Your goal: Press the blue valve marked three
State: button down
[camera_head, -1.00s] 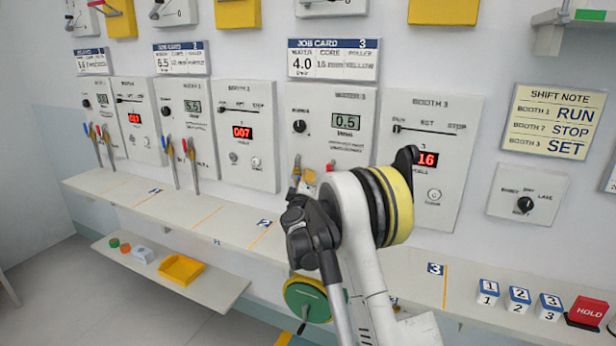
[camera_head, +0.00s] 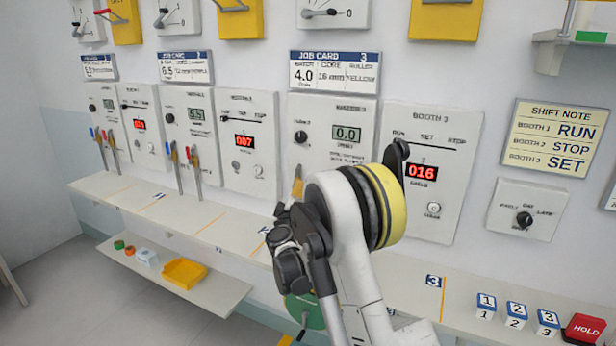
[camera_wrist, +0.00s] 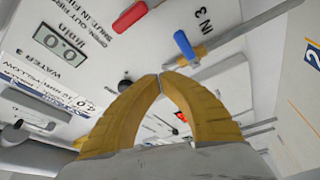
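The blue valve handle (camera_wrist: 185,45) shows in the wrist view, on a metal stem near the label "IN 3". A red valve handle (camera_wrist: 130,17) is to its left. My gripper (camera_wrist: 160,77) is shut, its two yellow fingers meeting at the tips with nothing visible between them. In that view the tips lie just below the stem of the blue valve; I cannot tell whether they touch. In the head view only a bit of yellow finger (camera_head: 297,187) shows, and my arm hides the booth three valves. The water 3 meter (camera_head: 346,133) reads 0.0.
The booth 3 panel (camera_head: 432,130) reads 016. A long shelf (camera_head: 405,270) runs below the panels, with numbered blocks (camera_head: 516,310) and a red HOLD block (camera_head: 583,328) at right. A lower shelf (camera_head: 225,285) holds a yellow tray (camera_head: 184,272).

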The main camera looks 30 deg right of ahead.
jog(key=shift+s+a+f, duration=0.35)
jog(key=shift+s+a, duration=0.3)
jog(key=shift+s+a+f, duration=0.3)
jog(key=shift+s+a, duration=0.3)
